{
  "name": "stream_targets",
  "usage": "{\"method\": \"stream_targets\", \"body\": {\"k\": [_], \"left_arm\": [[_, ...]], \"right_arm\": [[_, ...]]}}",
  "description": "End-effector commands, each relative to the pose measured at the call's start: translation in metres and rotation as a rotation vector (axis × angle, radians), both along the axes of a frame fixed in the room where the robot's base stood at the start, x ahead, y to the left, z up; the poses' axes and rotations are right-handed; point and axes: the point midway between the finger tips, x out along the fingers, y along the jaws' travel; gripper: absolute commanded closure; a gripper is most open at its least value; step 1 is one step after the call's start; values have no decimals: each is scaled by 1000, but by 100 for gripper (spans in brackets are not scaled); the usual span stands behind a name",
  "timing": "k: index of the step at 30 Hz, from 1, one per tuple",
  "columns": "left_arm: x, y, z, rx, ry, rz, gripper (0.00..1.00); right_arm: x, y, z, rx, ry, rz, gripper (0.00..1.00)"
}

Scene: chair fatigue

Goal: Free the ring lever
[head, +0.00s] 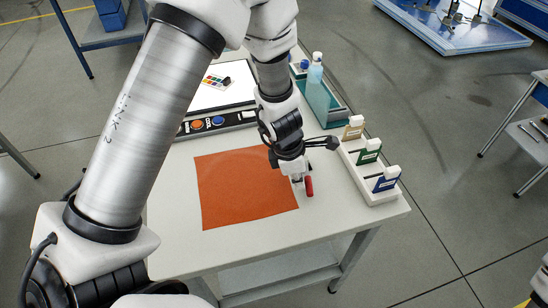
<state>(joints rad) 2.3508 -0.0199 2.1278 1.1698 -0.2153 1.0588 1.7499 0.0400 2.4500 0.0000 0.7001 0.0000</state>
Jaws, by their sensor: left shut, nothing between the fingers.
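My left gripper (327,143) is shut and empty. Its dark fingers point right above the white table (245,250), close to the card rack. A small red cylinder-like part (309,186) shows just below my left wrist, at the right edge of the orange mat (235,190). A pale grey piece beside it is partly hidden, and I cannot tell how they are joined. I cannot make out a ring lever for certain.
A white rack (374,192) with beige, green and blue labelled pieces stands at the right edge. A teal tray (333,115) with bottles stands behind. A panel with round orange and blue buttons (218,121) lies behind the mat. The mat's front is clear.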

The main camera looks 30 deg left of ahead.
Motion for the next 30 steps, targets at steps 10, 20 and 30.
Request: {"method": "stream_targets", "body": {"k": [10,20,30], "left_arm": [[4,-11,0,0,0,140,100],[6,-13,1,0,-1,138,100],[7,-14,1,-2,-3,137,100]], "right_arm": [[0,0,-10,0,0,0,60],[0,0,-11,0,0,0,60],[0,0,-10,0,0,0,60]]}}
